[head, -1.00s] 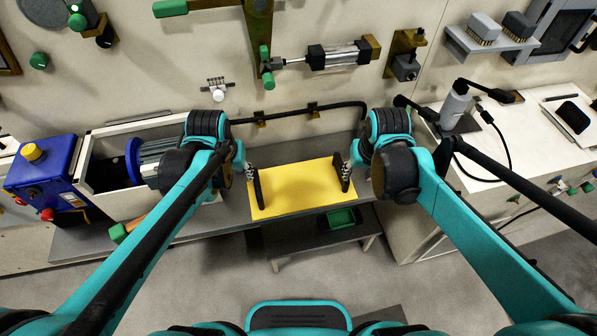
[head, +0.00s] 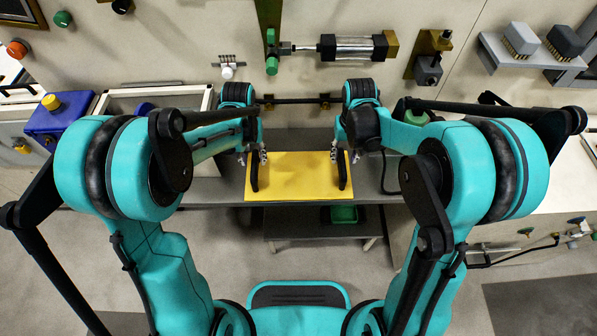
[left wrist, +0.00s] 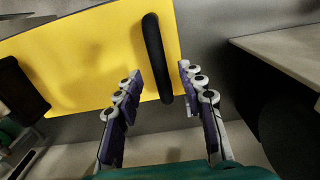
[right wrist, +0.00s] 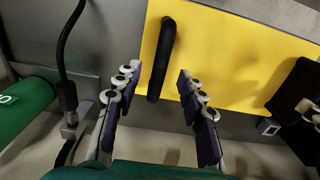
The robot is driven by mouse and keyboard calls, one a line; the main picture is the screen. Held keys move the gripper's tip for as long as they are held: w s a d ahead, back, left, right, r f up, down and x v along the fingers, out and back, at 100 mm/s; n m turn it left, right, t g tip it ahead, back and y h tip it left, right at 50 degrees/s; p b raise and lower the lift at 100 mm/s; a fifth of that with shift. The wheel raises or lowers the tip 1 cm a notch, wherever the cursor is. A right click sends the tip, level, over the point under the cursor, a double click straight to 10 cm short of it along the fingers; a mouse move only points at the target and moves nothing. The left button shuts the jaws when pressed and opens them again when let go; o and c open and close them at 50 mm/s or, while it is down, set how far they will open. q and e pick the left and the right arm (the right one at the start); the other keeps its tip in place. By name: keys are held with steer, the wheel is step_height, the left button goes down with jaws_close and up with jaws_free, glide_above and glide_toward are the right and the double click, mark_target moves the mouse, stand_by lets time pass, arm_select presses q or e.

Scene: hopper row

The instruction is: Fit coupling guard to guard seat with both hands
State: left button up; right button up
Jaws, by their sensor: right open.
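The coupling guard (head: 298,180) is a yellow plate with two upright black handles, in front of me at the grey bench. My left gripper (head: 254,158) is at the left handle (head: 255,173). In the left wrist view its fingers are open, with that handle (left wrist: 155,50) between and just beyond the tips. My right gripper (head: 348,157) is at the right handle (head: 341,172). In the right wrist view its fingers are open on either side of that handle (right wrist: 162,55). I cannot make out the guard seat; my arms hide part of the bench behind the guard.
A blue box with a yellow knob (head: 52,103) stands at the left. A green bin (head: 344,214) sits on a low shelf below the bench. A black cable (right wrist: 66,40) and a green cylinder (right wrist: 22,105) are near my right gripper. A cylinder (head: 352,47) hangs on the wall.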

mark_target(343, 162)
arm_select(q)
steer(key=shift+f, duration=3.2)
arm_select(e)
steer(key=shift+f, duration=3.2)
arm_select(q)
jaws_close()
arm_select(e)
jaws_close()
